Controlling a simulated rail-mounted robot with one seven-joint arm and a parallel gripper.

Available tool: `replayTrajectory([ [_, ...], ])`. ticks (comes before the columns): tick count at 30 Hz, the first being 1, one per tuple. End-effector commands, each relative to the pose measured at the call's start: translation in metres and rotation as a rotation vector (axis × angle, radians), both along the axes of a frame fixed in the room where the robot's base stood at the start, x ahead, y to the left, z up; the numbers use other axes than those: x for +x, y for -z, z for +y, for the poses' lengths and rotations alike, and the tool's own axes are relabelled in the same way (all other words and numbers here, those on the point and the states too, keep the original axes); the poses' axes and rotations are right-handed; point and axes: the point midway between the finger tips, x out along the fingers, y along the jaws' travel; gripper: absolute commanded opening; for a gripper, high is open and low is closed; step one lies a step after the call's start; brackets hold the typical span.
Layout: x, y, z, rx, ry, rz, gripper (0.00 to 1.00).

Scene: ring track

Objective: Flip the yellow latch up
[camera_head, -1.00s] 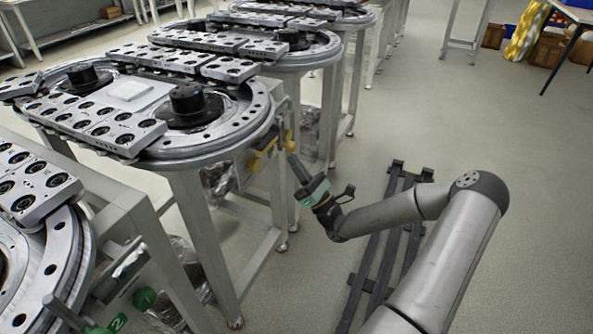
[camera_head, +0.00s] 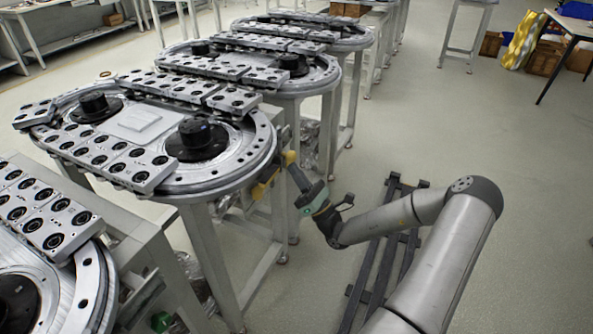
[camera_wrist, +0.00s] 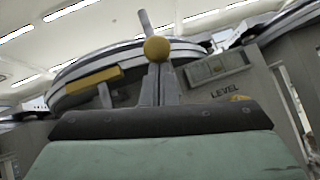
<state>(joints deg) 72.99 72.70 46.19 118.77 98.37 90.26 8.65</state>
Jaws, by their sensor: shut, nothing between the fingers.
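The yellow latch shows as yellow parts on the side of the nearer full ring-track table: a rounded end (camera_head: 290,157) and a bar (camera_head: 264,186). In the wrist view, a yellow ball (camera_wrist: 157,48) with a grey rod above it appears right at my fingertips, and a yellow bar (camera_wrist: 93,80) lies to its left. My gripper (camera_head: 292,168) is shut and empty, its tips just below the rounded yellow end. The closed fingers also show in the wrist view (camera_wrist: 158,70). I cannot tell whether they touch the ball.
The ring-track table (camera_head: 265,150) stands close left of my gripper, with its rim above it. A dark floor rail (camera_head: 385,245) lies under my arm. The floor to the right is open.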

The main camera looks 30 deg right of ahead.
Motion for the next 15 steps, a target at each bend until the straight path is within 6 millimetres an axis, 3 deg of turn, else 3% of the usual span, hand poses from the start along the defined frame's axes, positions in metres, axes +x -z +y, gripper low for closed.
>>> replayTrajectory([
  [9, 0.001, -0.004, 0.0, 0.001, 0.001, -0.018, 0.0],
  [15, -0.001, 0.025, 0.006, 0.004, -0.005, -0.009, 0.0],
])
